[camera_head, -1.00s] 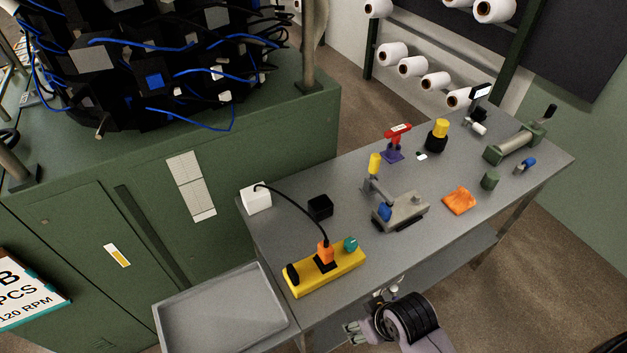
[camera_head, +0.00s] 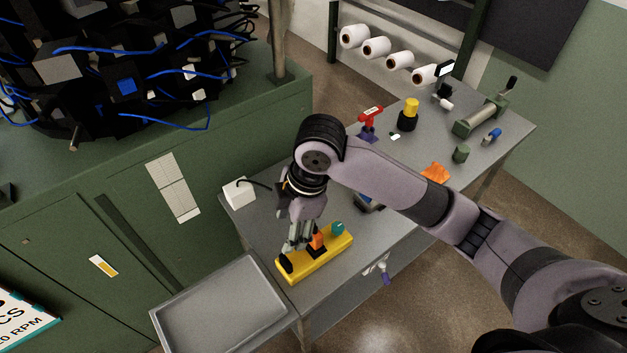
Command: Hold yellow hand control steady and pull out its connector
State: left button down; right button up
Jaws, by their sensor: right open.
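The yellow hand control (camera_head: 333,256) lies near the front left corner of the grey table, with a black knob at its left end and a teal knob (camera_head: 338,228) at its right. The orange connector (camera_head: 317,242) stands upright in its middle. My right gripper (camera_head: 297,244) is open and points down over the control, just left of the connector. Whether a finger touches the connector or the control, I cannot tell. The connector's black cable is mostly hidden behind my right arm; a short part shows at the white box (camera_head: 239,193). My left gripper is not in view.
An empty grey tray (camera_head: 222,305) adjoins the table's front left. The green machine (camera_head: 70,215) borders the left side. Behind my arm are an orange cloth (camera_head: 435,173), a red-handled tool (camera_head: 370,117) and a yellow-topped black bottle (camera_head: 409,115). My arm partly hides a metal fixture.

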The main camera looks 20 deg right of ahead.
aim_at(316, 227)
jog(key=w+d+r+n+h, duration=0.2)
jog(key=d+r+n+h, duration=0.1)
jog(key=d+r, duration=0.4)
jog(key=shift+g, duration=0.4)
jog(key=f+p, duration=0.1)
jog(key=f, duration=0.4)
jog(key=f+p, duration=0.1)
jog(key=f, duration=0.5)
jog(key=a+f+p, duration=0.1)
jog(key=f, duration=0.4)
jog(key=shift+f, duration=0.25)
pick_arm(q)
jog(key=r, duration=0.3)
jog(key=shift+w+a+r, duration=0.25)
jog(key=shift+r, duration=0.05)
